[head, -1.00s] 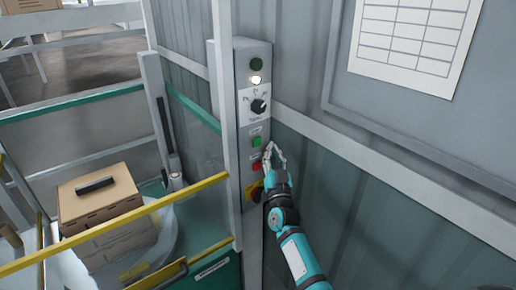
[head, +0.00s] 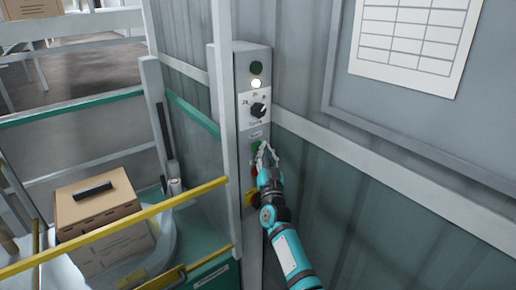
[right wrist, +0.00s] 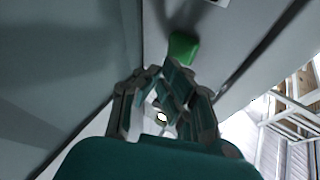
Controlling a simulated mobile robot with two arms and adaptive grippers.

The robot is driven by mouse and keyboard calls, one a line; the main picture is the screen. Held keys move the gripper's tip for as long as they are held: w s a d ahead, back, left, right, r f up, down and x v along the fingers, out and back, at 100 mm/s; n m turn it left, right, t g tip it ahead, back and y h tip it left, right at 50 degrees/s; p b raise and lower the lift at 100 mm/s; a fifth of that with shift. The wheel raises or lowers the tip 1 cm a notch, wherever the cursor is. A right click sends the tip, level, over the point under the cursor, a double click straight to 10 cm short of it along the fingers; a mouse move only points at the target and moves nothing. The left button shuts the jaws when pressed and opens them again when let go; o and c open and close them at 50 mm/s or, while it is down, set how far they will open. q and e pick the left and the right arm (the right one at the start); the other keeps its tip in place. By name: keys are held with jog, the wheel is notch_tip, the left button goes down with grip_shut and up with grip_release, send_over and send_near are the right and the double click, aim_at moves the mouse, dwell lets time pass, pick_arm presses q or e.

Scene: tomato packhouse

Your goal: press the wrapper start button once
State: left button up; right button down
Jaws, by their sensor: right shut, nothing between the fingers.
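The control panel (head: 243,215) is a narrow grey box on a post. Its green button (head: 255,147), under a small label, is partly covered by my right gripper (head: 264,148). The same green button shows in the right wrist view (right wrist: 183,46), just beyond the fingertips (right wrist: 168,72). My right gripper is shut and empty, its tips close in front of the button. Whether they touch it I cannot tell. A red button (head: 255,171) below is mostly hidden by the gripper. My left gripper is not in view.
Above are a dark selector knob (head: 258,110), a lit white lamp (head: 256,84) and a dark green lamp (head: 256,68). A yellow-backed control (head: 250,198) sits low, partly behind my arm. A yellow rail (head: 130,222) fronts stacked cartons (head: 97,205) at the left.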

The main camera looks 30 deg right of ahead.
jog(key=shift+w, duration=0.15)
dwell(0.8)
jog(key=shift+w, duration=0.3)
